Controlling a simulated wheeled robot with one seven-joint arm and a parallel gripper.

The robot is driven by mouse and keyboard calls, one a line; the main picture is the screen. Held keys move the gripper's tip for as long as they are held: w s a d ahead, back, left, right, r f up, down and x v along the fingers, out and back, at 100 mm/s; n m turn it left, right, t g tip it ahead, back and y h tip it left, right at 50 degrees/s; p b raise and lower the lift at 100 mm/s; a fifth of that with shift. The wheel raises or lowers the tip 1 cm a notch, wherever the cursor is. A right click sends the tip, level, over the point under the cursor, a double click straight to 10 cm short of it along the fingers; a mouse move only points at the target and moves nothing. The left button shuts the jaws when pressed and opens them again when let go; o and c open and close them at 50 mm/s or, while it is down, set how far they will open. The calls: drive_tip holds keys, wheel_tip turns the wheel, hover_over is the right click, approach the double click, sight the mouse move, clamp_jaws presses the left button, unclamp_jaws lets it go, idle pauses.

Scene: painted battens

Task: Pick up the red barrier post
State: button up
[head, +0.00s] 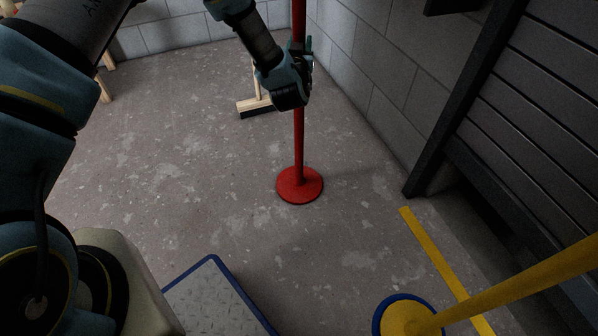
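The red barrier post (298,145) stands upright in the head view, a thin red pole on a round red base. The base is low at the floor; I cannot tell if there is a gap beneath it. The top of the pole runs out of the picture. My gripper (300,66) is at the upper part of the pole, with its dark body in front of the pole and finger parts showing just right of it. The fingers hide a stretch of the pole, and I cannot tell whether they are closed on it.
A broom (256,105) stands behind the post, left of it. A yellow post (500,296) with a blue-rimmed base is at lower right, by a yellow floor strip (436,256). A blue-edged metal plate (213,300) lies in front. Block walls and a dark slatted panel (530,110) bound the right.

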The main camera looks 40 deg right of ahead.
clamp_jaws()
idle(0.7)
drive_tip(key=shift+d+r, duration=0.1)
drive_tip(key=shift+r, duration=0.15)
